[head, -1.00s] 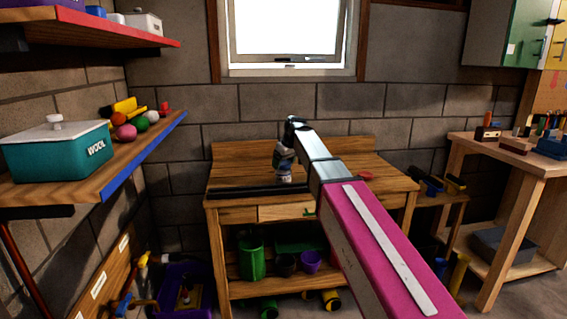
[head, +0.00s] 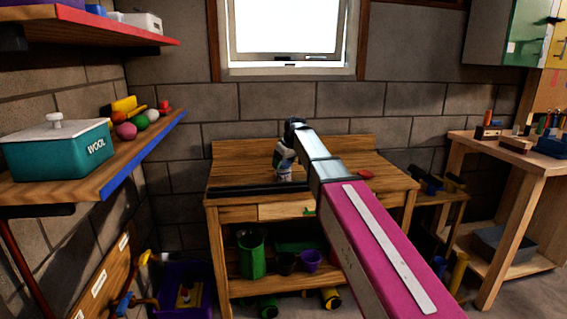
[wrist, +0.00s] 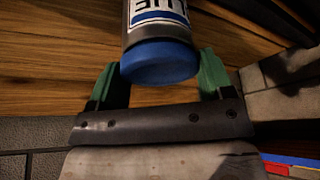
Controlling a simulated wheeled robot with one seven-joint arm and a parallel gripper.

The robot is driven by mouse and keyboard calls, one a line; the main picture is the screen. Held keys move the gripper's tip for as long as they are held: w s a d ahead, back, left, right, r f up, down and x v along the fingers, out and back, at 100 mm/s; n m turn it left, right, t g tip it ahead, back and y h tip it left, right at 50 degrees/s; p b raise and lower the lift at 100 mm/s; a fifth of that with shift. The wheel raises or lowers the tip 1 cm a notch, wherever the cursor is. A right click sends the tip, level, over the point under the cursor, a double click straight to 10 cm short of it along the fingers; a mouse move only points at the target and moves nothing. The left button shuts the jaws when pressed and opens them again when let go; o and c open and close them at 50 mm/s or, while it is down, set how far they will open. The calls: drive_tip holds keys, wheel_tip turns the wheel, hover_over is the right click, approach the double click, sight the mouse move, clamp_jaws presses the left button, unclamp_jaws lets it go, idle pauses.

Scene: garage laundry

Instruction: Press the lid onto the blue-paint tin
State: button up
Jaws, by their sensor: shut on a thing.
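The blue-paint tin (wrist: 158,12) is grey with a white label whose letters appear upside down in the wrist view. It stands on the wooden workbench, where it shows small under my gripper in the head view (head: 284,173). The blue lid (wrist: 160,62) is at the tin's near end, in line with it. Whether it is fully seated I cannot tell. My gripper (wrist: 164,80) has its green fingers on either side of the lid and is shut on it. In the head view my gripper (head: 285,153) is partly hidden by my arm.
The workbench (head: 235,176) has a dark strip (head: 250,190) along its front left and a red disc (head: 365,174) at right. Its lower shelf holds a green container (head: 251,256) and a purple pot (head: 311,261). A wall shelf (head: 150,150) juts out at left.

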drive_tip(key=shift+f, duration=0.2)
drive_tip(key=o, duration=0.9)
drive_tip(key=shift+r, duration=0.1)
drive_tip(key=shift+r, duration=3.45)
clamp_jaws()
drive_tip(key=shift+f, duration=0.1)
